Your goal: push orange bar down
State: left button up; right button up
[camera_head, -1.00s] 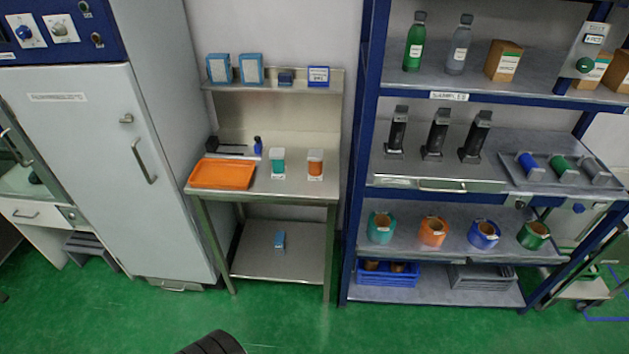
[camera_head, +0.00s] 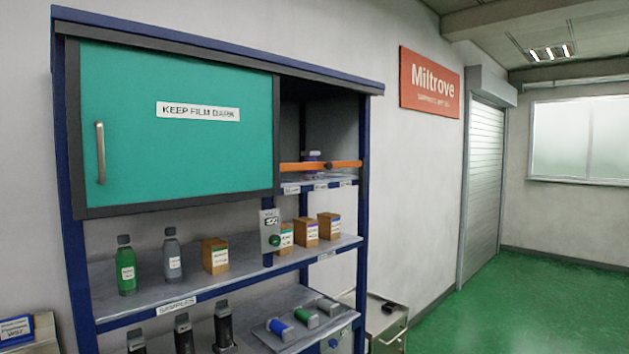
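The orange bar (camera_head: 300,166) lies level across the open right part of the upper cabinet, low in the opening. It has a dark knob (camera_head: 328,166) on it, right of its middle. Behind the bar stands a small item with a blue and white look, partly hidden by it. The bar's right end reaches the blue right post of the shelf. Neither of my grippers shows in the head view.
A teal sliding door (camera_head: 180,125) covers the left of the cabinet. A control box with a green button (camera_head: 274,240) hangs below. Bottles and boxes stand on the samples shelf (camera_head: 225,282). Green floor (camera_head: 530,300) is free on the right.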

aim_at(318, 165)
jog(key=u, duration=0.35)
jog(key=i, duration=1.45)
jog(key=u, duration=0.4)
